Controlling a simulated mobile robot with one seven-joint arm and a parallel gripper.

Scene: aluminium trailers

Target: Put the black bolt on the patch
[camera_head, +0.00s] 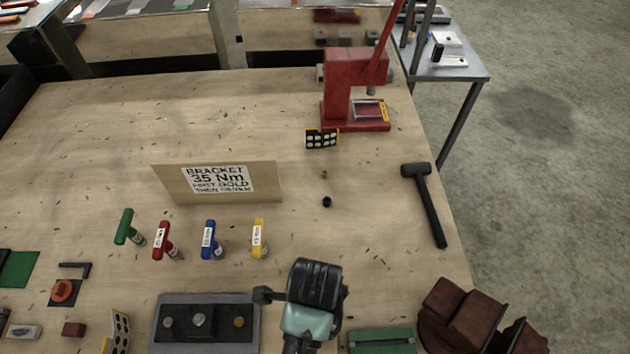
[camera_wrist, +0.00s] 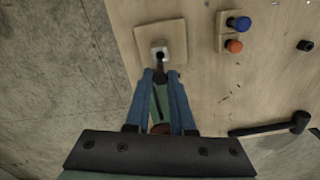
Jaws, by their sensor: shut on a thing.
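My gripper (camera_wrist: 159,72) points down at a small pale grey patch (camera_wrist: 154,49) on a square wooden board. Its blue fingers are shut on a small dark thing, which I take to be the black bolt (camera_wrist: 160,57). It shows at the fingertips, over or against the patch; I cannot tell whether it touches. Its lower part is hidden by the fingers. In the head view only the dark back of my gripper (camera_head: 315,285) shows, and it hides the fingertips, the bolt and the patch.
A blue knob (camera_wrist: 238,23) and an orange knob (camera_wrist: 233,45) stand beside the board. A hammer (camera_head: 425,200) lies at the right. A dark tray (camera_head: 205,340) lies left of my arm, a green block (camera_head: 382,341) right. A wooden sign (camera_head: 215,183) stands mid-bench.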

